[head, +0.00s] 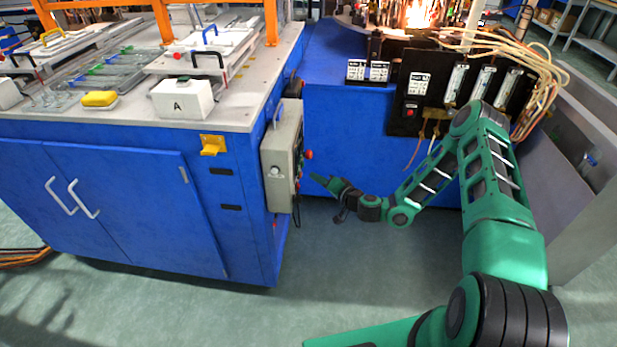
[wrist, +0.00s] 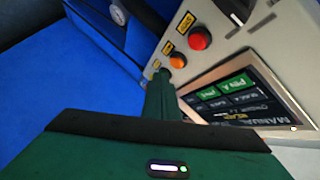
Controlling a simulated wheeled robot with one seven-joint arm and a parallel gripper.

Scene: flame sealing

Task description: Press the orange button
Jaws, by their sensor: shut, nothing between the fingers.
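The orange button (wrist: 177,61) shows in the wrist view on the light panel of a control box. It sits between a larger red button (wrist: 199,39) and the tip of my gripper (wrist: 162,76). My gripper is shut and empty, and its green fingertips appear just below and left of the orange button. I cannot tell whether they touch the panel. In the head view my gripper (head: 315,178) points left toward the control box (head: 281,158), with a small gap visible. The red button (head: 309,154) stands out from the box's side; the orange one is hard to make out there.
A screen (wrist: 240,100) with green fields lies right of the fingers. The box hangs on the side of a blue cabinet (head: 120,205). A blue machine (head: 350,130) with a flame on top stands behind. The floor below my gripper is clear.

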